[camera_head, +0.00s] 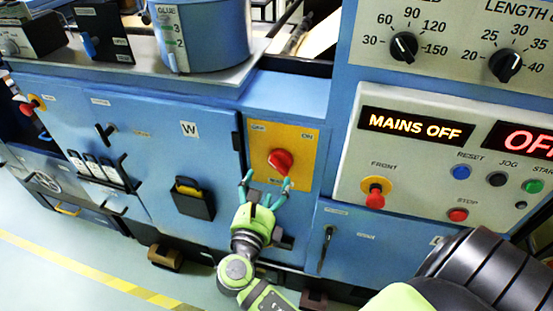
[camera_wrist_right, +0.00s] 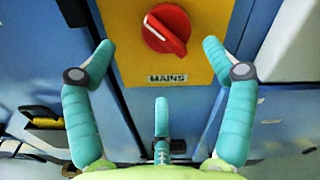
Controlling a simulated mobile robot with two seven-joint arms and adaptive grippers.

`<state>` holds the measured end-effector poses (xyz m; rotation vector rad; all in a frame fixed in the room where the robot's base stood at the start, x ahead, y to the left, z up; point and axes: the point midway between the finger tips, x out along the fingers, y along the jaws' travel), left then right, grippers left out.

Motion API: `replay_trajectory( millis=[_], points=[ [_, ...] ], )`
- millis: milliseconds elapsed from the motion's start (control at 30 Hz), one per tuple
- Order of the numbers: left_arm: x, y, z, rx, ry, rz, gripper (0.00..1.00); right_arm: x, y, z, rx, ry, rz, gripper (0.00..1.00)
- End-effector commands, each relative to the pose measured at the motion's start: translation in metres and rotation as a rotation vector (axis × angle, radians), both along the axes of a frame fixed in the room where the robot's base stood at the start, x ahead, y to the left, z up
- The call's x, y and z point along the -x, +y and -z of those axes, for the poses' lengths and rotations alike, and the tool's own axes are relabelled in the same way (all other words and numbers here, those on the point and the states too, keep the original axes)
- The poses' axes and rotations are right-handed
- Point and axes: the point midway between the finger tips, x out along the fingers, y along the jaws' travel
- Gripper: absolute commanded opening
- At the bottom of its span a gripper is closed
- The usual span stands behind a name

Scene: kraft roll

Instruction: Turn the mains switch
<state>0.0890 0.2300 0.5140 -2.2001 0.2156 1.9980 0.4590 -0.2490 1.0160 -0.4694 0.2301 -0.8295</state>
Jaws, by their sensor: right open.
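The mains switch (camera_head: 280,162) is a red rotary knob on a yellow plate (camera_head: 301,139) on the blue cabinet front. It also shows at the top of the right wrist view (camera_wrist_right: 166,28), above a MAINS label (camera_wrist_right: 167,78), with its grip bar slanted. The display (camera_head: 415,125) reads MAINS OFF. My right gripper (camera_head: 266,180) is open and empty, just below the knob in the head view. In the right wrist view its teal fingers (camera_wrist_right: 168,60) are spread wide on both sides of the plate's lower part, apart from the knob. My left gripper is not in view.
A grey control panel (camera_head: 340,185) with dials and buttons, including a red front stop button (camera_head: 375,194), stands right of the plate. A black padlock-like box (camera_head: 193,200) sticks out on the left. A blue glue pot (camera_head: 205,35) stands above.

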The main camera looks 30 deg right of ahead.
Motion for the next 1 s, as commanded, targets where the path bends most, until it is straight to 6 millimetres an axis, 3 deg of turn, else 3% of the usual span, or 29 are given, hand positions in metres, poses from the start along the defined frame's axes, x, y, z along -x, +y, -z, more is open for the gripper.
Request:
replay_trajectory(
  millis=[100,500,867,967,1000],
  points=[
    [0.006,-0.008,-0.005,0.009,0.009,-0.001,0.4,-0.003,-0.009,-0.011,0.03,0.003,0.016,0.84],
    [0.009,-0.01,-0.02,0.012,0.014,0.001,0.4,-0.04,-0.05,-0.01,0.026,0.004,0.012,0.84],
    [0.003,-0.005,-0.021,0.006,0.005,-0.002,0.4,-0.044,-0.055,-0.008,0.024,0.004,0.012,0.84],
    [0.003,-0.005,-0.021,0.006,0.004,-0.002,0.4,-0.044,-0.055,-0.008,0.024,0.004,0.012,0.48],
    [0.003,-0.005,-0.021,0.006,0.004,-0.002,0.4,-0.044,-0.055,-0.008,0.024,0.004,0.012,0.32]
  ],
)
